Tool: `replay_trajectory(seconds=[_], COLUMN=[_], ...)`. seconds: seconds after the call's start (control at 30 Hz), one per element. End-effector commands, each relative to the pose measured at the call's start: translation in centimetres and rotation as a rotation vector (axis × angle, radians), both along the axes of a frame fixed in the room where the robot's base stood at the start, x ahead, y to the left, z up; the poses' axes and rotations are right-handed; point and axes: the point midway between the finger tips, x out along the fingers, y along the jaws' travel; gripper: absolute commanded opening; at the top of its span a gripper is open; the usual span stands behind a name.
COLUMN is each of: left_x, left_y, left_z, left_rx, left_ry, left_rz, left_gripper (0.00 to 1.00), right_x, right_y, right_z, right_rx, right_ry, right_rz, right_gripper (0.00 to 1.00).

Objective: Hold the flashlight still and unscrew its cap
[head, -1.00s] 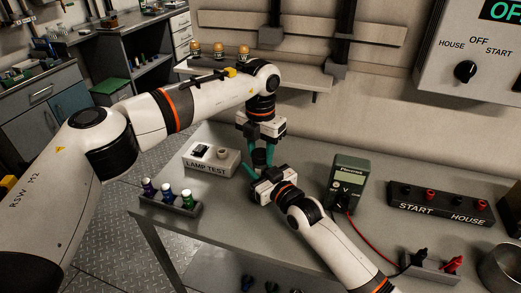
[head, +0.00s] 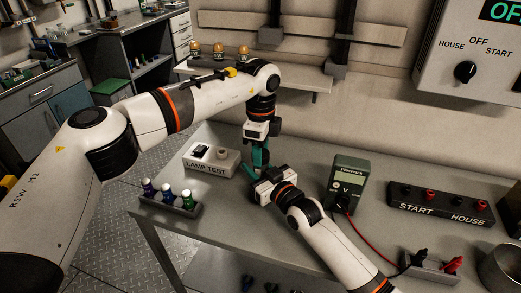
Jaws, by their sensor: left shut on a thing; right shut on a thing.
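My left gripper (head: 261,152) comes down from above, with its teal fingers pointing at the bench, and is shut on the upper end of the flashlight, where the cap is. My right gripper (head: 255,169) reaches in from the lower right, just below the left one, and is shut on the flashlight body. The flashlight and its cap are almost wholly hidden between the teal fingers. I cannot make out their edges, or any gap between cap and body.
A lamp test box (head: 211,160) stands left of the grippers. A rack (head: 168,207) with several small coloured pieces sits at the bench's left edge. A green meter (head: 348,180) with a red lead stands to the right. The bench between is clear.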

Motion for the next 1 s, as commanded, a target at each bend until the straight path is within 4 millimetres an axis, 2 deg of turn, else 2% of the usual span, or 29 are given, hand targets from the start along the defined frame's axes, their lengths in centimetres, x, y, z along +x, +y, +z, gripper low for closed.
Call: replay_trajectory(seconds=[0.63, 1.0], left_x=[0.0, 0.0], left_y=[0.0, 0.0], left_z=[0.0, 1.1], left_rx=[0.001, 0.001], left_ry=[0.001, 0.001], left_rz=[-0.004, -0.005], left_gripper=[0.12, 0.12], right_x=[0.0, 0.0], right_y=[-0.1, -0.1], right_z=[-0.3, -0.3], right_rx=[-0.005, -0.006], right_ry=[0.004, 0.004], right_rz=[-0.001, -0.001], right_gripper=[0.0, 0.0])
